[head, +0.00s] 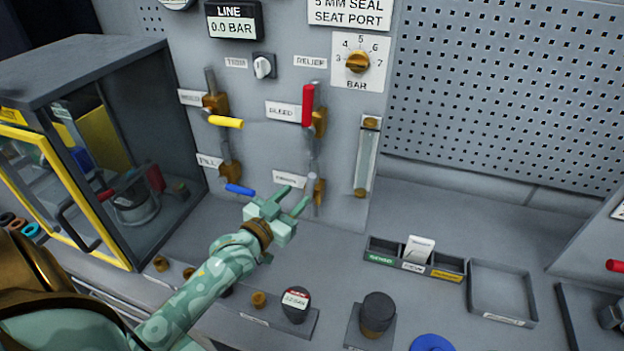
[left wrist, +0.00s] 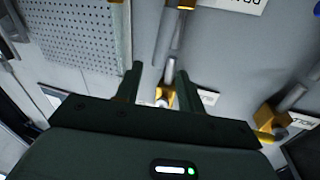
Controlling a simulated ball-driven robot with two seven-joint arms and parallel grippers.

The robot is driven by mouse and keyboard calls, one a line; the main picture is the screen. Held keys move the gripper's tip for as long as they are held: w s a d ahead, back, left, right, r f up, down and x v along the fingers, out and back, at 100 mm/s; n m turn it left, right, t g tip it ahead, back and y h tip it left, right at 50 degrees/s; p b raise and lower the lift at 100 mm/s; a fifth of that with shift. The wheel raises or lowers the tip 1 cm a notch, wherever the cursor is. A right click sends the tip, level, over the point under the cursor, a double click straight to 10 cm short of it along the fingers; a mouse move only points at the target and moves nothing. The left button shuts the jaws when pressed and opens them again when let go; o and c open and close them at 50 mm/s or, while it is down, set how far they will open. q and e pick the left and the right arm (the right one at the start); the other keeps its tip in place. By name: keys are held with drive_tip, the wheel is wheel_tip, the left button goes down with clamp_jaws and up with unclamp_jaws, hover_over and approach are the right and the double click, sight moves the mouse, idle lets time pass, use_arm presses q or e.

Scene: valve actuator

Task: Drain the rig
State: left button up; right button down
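The drain valve (head: 314,190) is a brass fitting low on the rig's grey panel, beside a small label. My left gripper (head: 292,200) is just in front of it, fingers apart and empty. In the left wrist view a brass fitting (left wrist: 162,96) shows between the two spread fingers (left wrist: 158,86). I cannot tell whether they touch it, and its handle is hidden or unclear. The bleed valve (head: 308,105) above has an upright red handle. The line gauge (head: 233,21) reads 0.0 BAR. My right gripper is not in view.
Left of the gripper are a blue handle (head: 240,190) and a yellow handle (head: 226,122). A clear tube (head: 367,158) stands to the right. An enclosure with a yellow-framed door (head: 60,190) is at left. A three-part tray (head: 414,260) and an empty tray (head: 502,292) are on the bench.

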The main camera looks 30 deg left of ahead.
sight(309, 183)
use_arm(q)
drive_tip(key=w, duration=0.8)
drive_tip(key=shift+d, duration=0.1)
drive_tip(key=shift+s, duration=0.1)
clamp_jaws()
